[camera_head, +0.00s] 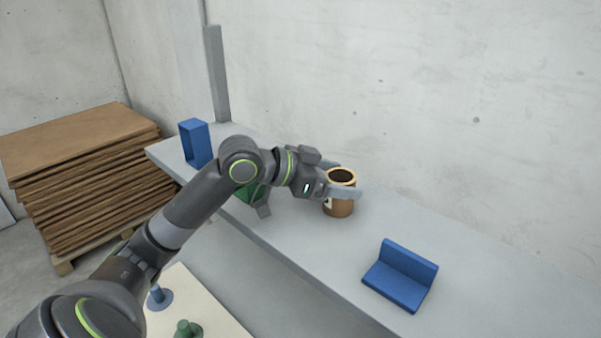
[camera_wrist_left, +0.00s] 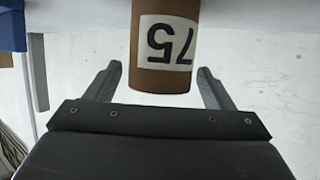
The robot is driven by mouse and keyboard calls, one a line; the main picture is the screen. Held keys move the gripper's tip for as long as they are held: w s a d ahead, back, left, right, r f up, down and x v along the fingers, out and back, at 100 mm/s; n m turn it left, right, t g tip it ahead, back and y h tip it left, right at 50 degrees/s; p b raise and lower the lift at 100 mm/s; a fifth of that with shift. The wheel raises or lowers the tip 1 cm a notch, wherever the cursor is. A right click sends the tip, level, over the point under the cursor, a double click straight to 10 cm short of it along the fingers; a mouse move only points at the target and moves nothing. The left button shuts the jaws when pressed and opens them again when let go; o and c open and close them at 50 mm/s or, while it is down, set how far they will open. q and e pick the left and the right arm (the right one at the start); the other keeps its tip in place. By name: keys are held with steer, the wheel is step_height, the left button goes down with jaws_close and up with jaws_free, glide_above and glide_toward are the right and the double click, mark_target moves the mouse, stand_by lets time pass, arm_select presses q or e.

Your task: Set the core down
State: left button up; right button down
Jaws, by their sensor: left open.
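The core is a brown cardboard tube (camera_head: 340,205) with a hollow dark top, standing upright on the grey table (camera_head: 460,225). In the left wrist view the core (camera_wrist_left: 166,78) shows a white label with "75", upside down there. My left gripper (camera_head: 345,179) is at the core, with its open fingers on either side of it. In the wrist view the left gripper's fingers (camera_wrist_left: 160,85) have a clear gap to the core on both sides. My right gripper is not in view.
A blue L-shaped block (camera_head: 400,277) lies right on the table. A blue open box (camera_head: 195,143) stands at the back left. A green object (camera_head: 248,192) is partly hidden behind my left arm. Stacked brown sheets (camera_head: 80,175) are on a pallet at left.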

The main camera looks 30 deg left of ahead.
arm_select(q)
steer(key=shift+b+v, duration=0.65)
steer(key=shift+v, duration=2.6)
steer(key=shift+p+v, duration=0.3)
steer(key=shift+v, duration=1.05)
steer(key=shift+r, duration=0.1)
